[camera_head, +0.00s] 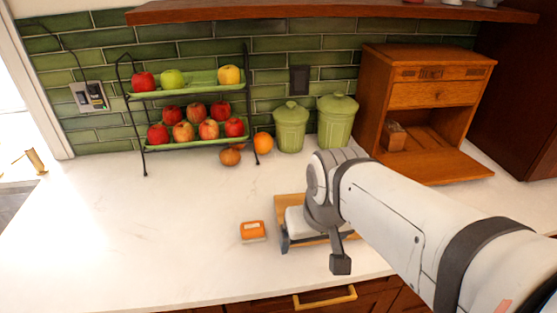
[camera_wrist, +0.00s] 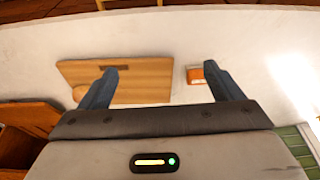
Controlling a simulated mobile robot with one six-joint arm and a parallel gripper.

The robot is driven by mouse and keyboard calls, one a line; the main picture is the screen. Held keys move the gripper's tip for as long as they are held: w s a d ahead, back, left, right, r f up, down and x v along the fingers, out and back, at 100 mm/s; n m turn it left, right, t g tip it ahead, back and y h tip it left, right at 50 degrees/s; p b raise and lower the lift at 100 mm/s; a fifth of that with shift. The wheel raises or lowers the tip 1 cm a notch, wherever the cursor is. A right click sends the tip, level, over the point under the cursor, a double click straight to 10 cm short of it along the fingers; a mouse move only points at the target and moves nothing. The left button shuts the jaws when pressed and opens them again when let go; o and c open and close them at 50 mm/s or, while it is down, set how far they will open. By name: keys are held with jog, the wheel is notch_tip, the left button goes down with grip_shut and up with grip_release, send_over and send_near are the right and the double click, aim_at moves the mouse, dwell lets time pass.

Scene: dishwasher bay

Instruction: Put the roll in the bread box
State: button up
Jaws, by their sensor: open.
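The wooden bread box (camera_head: 430,95) stands at the back right in the head view, its front flap folded down and its lower compartment open. A small brown item (camera_head: 396,134) sits inside it at the left. My gripper (camera_head: 312,250) is open over a wooden board (camera_head: 291,203) on the counter. In the wrist view my gripper (camera_wrist: 160,80) has its fingers wide apart with the board (camera_wrist: 140,75) beyond them.
An orange-and-white block (camera_head: 253,231) lies left of the board. A two-tier rack (camera_head: 187,142) of apples, two green canisters (camera_head: 291,127) and an orange (camera_head: 263,143) stand along the tiled wall. The left counter is clear.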

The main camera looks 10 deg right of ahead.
jog(key=w+a+f+m+g+y+p, duration=0.2)
jog(key=w+a+f+m+y+p, duration=0.15)
jog(key=m+y, duration=0.35)
jog(key=w+d+m+t+y+p, duration=0.2)
jog(key=w+d+m+t+y, duration=0.15)
jog(key=w+m+t, duration=0.6)
jog(key=d+f+m+t+h+p, duration=0.1)
jog(key=d+f+m+h, duration=0.1)
jog(key=d+m, duration=0.4)
jog(key=d+f+m+t+h+p, duration=0.1)
jog(key=d+f+m+h, duration=0.2)
jog(key=d+m+h, duration=0.2)
jog(key=d+f+m+t+h+p, duration=0.1)
jog(key=d+f+m+h, duration=0.2)
jog(key=d+m, duration=0.5)
jog(key=shift+w+d+f+m+h, duration=0.15)
jog(key=shift+d+m+h, duration=0.1)
jog(key=shift+d, duration=0.65)
jog(key=shift+w+d+m+h, duration=0.1)
jog(key=shift+w+d+h, duration=0.1)
jog(key=shift+d, duration=0.65)
jog(key=shift+s+d+f, duration=0.1)
jog(key=shift+d+f, duration=0.15)
jog(key=shift+d, duration=0.05)
jog(key=w+f+b, duration=0.1)
jog(key=b, duration=0.2)
jog(key=shift+w, duration=0.1)
jog(key=w+b, duration=0.1)
jog(key=b, duration=0.1)
jog(key=shift+b, duration=0.4)
